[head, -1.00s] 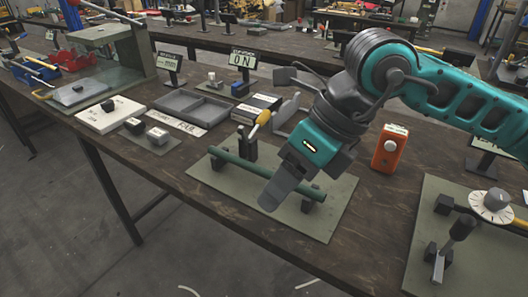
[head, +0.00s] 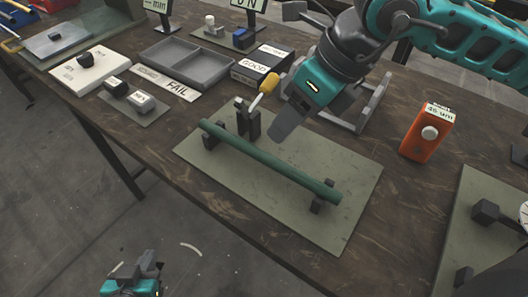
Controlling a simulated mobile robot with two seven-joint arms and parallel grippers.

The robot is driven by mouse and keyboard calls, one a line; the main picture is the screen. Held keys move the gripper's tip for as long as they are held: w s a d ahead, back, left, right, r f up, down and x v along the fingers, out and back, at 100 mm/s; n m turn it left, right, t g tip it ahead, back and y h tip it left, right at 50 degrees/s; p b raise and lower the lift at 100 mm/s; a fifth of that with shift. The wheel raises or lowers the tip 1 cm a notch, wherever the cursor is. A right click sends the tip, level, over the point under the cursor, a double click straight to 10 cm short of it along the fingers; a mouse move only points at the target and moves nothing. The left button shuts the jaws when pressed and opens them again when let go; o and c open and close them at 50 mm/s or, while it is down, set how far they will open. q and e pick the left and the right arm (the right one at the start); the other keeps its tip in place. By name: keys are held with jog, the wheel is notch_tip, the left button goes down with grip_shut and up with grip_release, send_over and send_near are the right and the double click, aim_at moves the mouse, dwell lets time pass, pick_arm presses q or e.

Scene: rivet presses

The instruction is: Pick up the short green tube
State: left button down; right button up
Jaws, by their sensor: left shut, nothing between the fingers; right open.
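One dark green tube (head: 265,157) lies slantwise across two dark supports on a grey-green plate (head: 345,225). No other green tube is in view to compare its length with. My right gripper (head: 277,136) comes in from the upper right. It is open and appears above the tube's far side, apart from it. My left gripper (head: 135,272) is low at the bottom left, in front of the table over the floor. It is shut and empty, well away from the tube.
An orange box (head: 427,131) stands to the right. A grey tray (head: 187,64), a FAIL sign (head: 165,84) and a GOOD box (head: 262,64) lie behind. The table's front edge is bare.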

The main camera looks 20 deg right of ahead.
aim_at(263, 153)
jog(key=x, duration=0.9)
jog(key=shift+c, duration=0.4)
grip_shut()
